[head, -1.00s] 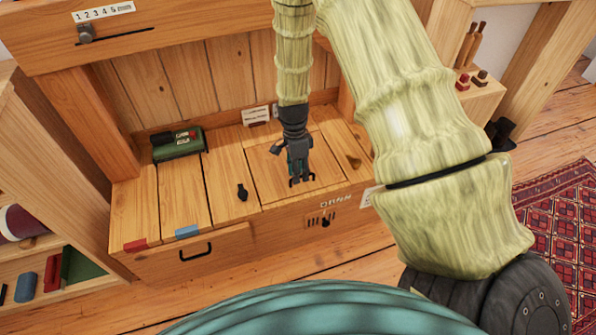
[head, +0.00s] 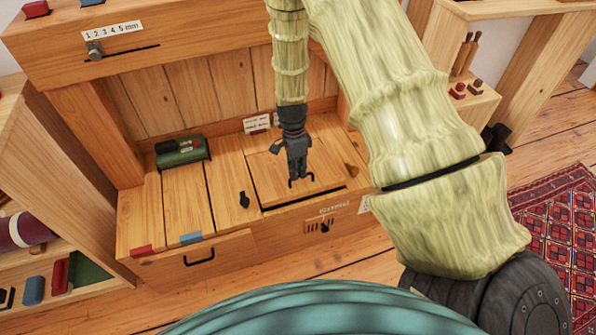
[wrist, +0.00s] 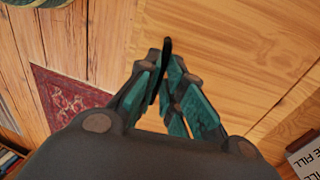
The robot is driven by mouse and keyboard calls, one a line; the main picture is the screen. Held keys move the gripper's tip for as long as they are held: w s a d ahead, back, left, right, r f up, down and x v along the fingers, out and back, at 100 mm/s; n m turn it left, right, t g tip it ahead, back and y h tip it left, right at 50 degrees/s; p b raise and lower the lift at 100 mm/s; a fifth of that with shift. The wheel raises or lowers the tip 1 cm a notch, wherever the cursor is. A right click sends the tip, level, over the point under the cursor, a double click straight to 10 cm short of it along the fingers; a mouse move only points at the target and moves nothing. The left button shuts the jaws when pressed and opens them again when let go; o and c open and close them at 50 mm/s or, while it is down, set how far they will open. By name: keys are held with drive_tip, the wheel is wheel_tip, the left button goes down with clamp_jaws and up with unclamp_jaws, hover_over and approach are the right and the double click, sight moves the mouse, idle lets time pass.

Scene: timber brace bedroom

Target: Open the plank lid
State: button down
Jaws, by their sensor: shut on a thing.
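The plank lid (head: 270,180) is a square wooden panel set in the top of the wooden bench. A dark gap shows along its front edge, so that edge stands slightly raised. My gripper (head: 298,179) is above the lid, near its front edge. In the wrist view my gripper (wrist: 164,88) is shut on a thin black handle (wrist: 166,48), with the pale wood of the lid behind it. The fingers hide part of the handle. How far the lid is lifted is hard to tell.
A black knob (head: 244,200) stands left of the lid. A green box (head: 182,152) sits at the back left. A drawer with a black handle (head: 199,258) is at the front left. A slotted plate (head: 321,227) is on the front below the lid. A red rug (head: 565,235) lies at right.

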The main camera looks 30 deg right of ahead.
drive_tip(key=w+d+r+p, duration=0.1)
drive_tip(key=w+r+p, duration=0.6)
drive_tip(key=r+p, duration=0.1)
drive_tip(key=shift+w+d+r, duration=0.3)
drive_tip(key=shift+r, duration=0.1)
idle(0.3)
drive_tip(key=c, duration=1.5)
unclamp_jaws()
drive_tip(key=shift+f, duration=0.15)
drive_tip(key=shift+c, duration=0.2)
drive_tip(key=shift+w, duration=0.1)
drive_tip(key=s+v, duration=0.2)
drive_tip(key=v, duration=0.7)
drive_tip(key=shift+a+r, duration=0.2)
drive_tip(key=shift+r, duration=0.3)
drive_tip(key=shift+s, duration=0.15)
